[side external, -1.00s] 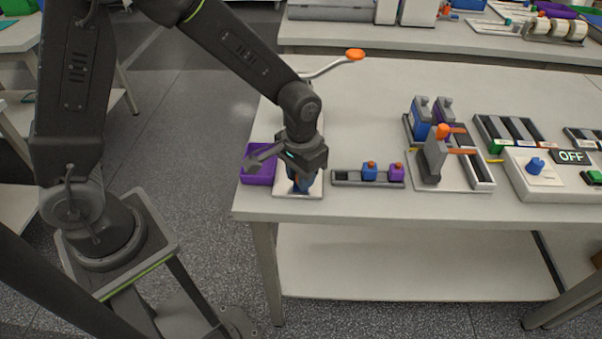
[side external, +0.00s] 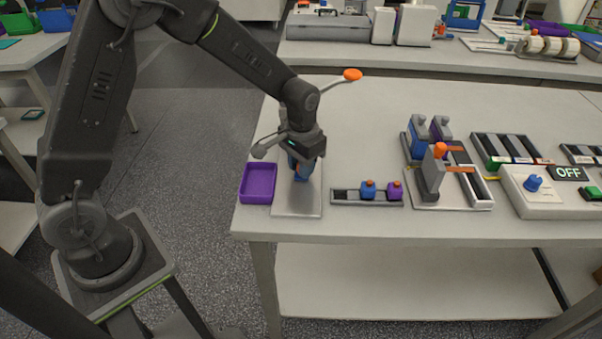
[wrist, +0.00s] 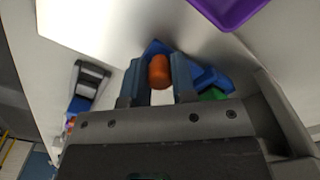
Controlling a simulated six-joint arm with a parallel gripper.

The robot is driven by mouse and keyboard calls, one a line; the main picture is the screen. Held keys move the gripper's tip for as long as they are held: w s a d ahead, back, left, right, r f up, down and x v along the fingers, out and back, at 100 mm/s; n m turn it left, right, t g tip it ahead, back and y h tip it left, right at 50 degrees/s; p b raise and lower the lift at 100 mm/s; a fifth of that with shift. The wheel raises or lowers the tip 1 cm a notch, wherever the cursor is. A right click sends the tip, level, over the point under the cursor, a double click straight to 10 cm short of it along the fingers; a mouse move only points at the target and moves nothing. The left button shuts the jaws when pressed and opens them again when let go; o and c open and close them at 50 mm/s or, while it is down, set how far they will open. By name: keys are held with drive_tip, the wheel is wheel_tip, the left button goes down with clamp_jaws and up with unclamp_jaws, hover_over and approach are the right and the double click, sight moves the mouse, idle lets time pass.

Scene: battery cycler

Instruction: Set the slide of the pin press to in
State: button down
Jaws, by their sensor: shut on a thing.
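The pin press stands at the left end of the bench on a pale metal base plate (side external: 297,203). Its lever ends in an orange knob (side external: 352,75), raised at the back. My gripper (side external: 301,168) points down over the plate, away from its front edge. In the wrist view, my gripper (wrist: 160,72) is shut on the orange knob (wrist: 159,71) of the slide. The blue slide body (wrist: 208,77) shows beneath and beside the fingers. My arm and gripper hide most of the press in the side view.
A purple tray (side external: 258,184) lies just left of the press. To the right is a grey rack (side external: 345,196) with a blue and a purple piece. Farther right stand a grey fixture (side external: 433,175) and a box with an OFF display (side external: 568,173).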

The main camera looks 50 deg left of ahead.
drive_tip(key=shift+w, duration=0.1)
drive_tip(key=c, duration=0.9)
unclamp_jaws()
drive_tip(key=shift+c, duration=0.2)
wheel_tip(320, 180, up, 14)
